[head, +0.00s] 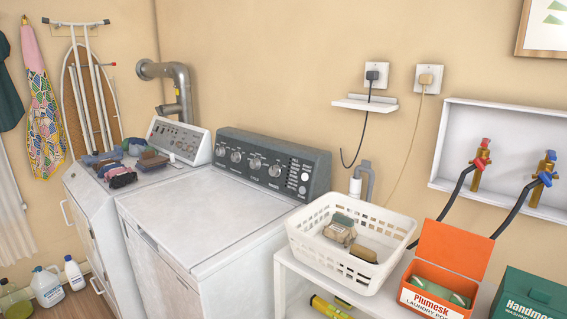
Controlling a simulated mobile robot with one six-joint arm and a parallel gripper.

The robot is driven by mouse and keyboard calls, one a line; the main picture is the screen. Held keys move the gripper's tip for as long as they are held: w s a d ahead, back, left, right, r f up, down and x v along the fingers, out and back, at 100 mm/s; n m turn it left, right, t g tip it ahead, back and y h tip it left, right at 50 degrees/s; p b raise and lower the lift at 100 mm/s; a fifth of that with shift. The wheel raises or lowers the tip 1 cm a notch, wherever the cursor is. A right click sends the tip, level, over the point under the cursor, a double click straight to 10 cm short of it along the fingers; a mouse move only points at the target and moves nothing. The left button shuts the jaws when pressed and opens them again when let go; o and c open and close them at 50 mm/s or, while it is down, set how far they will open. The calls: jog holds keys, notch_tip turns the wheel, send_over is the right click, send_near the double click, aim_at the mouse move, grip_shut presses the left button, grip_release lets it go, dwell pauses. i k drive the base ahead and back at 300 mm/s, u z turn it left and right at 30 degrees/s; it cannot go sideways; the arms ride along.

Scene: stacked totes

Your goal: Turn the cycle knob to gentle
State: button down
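A white top-loading machine (205,225) stands in the middle of the head view with its lid closed. Its dark grey control panel (318,170) runs along the back edge and carries a row of several round knobs, such as one at the left end (221,152) and one near the middle (255,163). The right end of the panel has small white markings and a pale round control (304,177). The lettering is too small to read, so I cannot tell which knob is the cycle knob or where any pointer sits. My gripper is not in view.
A second white machine (85,205) with a pale panel (178,138) stands at left, folded cloths (125,165) on top. At right, a shelf holds a white basket (300,250), an orange box (435,265) and a green box (530,298). Bottles (47,287) stand at lower left. The lid is clear.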

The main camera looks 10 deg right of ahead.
aim_at(255, 164)
jog(key=z, duration=0.05)
jog(key=k, duration=0.65)
jog(key=u, duration=0.4)
jog(key=i, duration=1)
jog(key=u, duration=0.6)
jog(key=i, duration=0.95)
jog(key=u, duration=0.2)
